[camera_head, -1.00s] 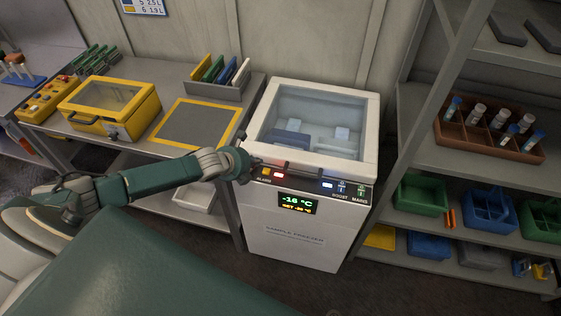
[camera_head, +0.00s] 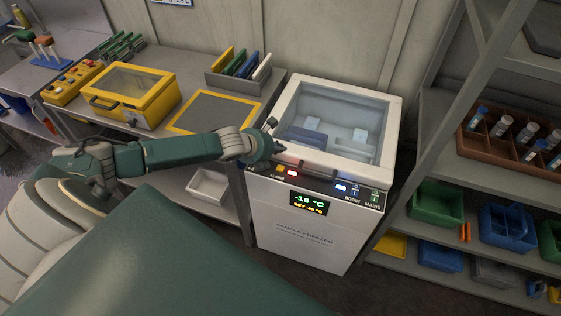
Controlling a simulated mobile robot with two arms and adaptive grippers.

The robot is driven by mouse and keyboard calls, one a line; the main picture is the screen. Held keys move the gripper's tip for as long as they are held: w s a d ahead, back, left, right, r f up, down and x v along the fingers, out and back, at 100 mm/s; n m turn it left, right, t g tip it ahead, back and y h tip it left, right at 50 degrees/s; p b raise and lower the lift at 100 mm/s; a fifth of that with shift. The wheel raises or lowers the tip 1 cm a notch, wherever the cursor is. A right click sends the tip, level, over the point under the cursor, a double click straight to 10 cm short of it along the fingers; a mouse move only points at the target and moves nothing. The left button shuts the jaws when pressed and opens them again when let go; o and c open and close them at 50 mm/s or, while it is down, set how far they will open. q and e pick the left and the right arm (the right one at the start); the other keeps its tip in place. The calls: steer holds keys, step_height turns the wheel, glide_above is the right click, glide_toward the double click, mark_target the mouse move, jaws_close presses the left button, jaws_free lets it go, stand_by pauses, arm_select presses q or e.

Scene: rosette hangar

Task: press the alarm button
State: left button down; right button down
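The white sample freezer (camera_head: 300,240) stands in the middle of the view, with a clear-topped lid. Its dark front panel carries a small yellow button (camera_head: 280,169) by the ALARM label at the left end. A red lit element (camera_head: 294,173) is just right of it. My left gripper (camera_head: 279,146) is at the freezer's left front corner, just above the yellow button in the picture. I cannot tell whether it touches the freezer or how its fingers stand. My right gripper is not in view.
A blue-white lit switch (camera_head: 342,187) is at the panel's right. A bench with a yellow case (camera_head: 130,95) is on the left. Shelves with a green bin (camera_head: 436,204) are close on the right.

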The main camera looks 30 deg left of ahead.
arm_select(q)
steer(key=b, duration=0.5)
glide_above(279, 169)
step_height(279, 169, down, 6)
steer(key=shift+w+f, duration=0.1)
steer(key=shift+f, duration=0.55)
stand_by(0.5)
steer(key=shift+f+b, duration=0.35)
steer(key=shift+b, duration=0.05)
steer(key=shift+f+b, duration=0.35)
steer(key=shift+f, duration=0.2)
stand_by(0.6)
steer(key=shift+r, duration=0.15)
stand_by(0.6)
steer(key=shift+r+p, duration=0.8)
steer(key=shift+p, duration=0.15)
